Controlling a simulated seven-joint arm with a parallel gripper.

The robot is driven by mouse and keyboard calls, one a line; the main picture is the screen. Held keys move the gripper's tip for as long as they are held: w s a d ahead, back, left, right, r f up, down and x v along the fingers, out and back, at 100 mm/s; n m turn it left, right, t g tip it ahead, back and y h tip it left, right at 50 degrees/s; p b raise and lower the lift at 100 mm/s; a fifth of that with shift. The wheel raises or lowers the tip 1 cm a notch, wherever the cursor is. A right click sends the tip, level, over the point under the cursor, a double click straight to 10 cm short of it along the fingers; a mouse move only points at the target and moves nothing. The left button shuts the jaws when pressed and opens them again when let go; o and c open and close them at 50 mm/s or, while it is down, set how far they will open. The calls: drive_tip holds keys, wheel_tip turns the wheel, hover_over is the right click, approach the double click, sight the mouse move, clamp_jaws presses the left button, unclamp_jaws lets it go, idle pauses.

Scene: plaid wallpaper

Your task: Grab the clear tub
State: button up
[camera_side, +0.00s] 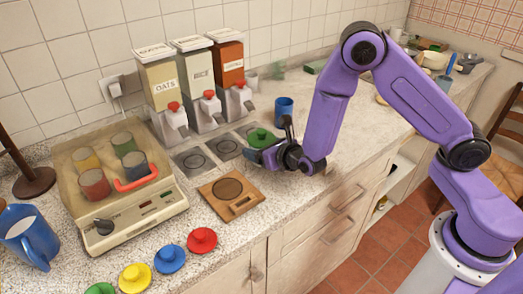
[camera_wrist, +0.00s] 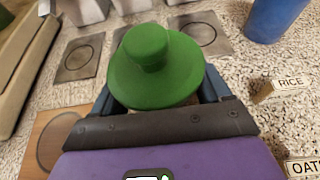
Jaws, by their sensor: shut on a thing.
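The tub in my gripper (camera_side: 268,150) is topped by a round green knobbed lid (camera_side: 262,137). The lid also fills the middle of the wrist view (camera_wrist: 155,68). My gripper is shut around the tub just under the lid, with one blue finger on each side in the wrist view (camera_wrist: 155,100). The tub's body is mostly hidden by the lid and fingers, so I cannot tell its clearness or whether its base touches the counter.
A blue cup (camera_side: 284,110) stands close behind my gripper. Three dispensers (camera_side: 197,85) stand at the back, with dark square pads before them. A wooden board (camera_side: 231,194) lies in front. A machine holding several jars (camera_side: 118,185) and loose coloured lids (camera_side: 170,259) are to the left.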

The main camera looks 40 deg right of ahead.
drive_tip(key=shift+r, duration=0.2)
drive_tip(key=shift+r, duration=0.55)
drive_tip(key=s+d+r, duration=0.3)
drive_tip(key=s+r, duration=0.8)
drive_tip(key=s, duration=0.2)
drive_tip(key=shift+s+r, duration=0.25)
drive_tip(key=shift+s, duration=0.05)
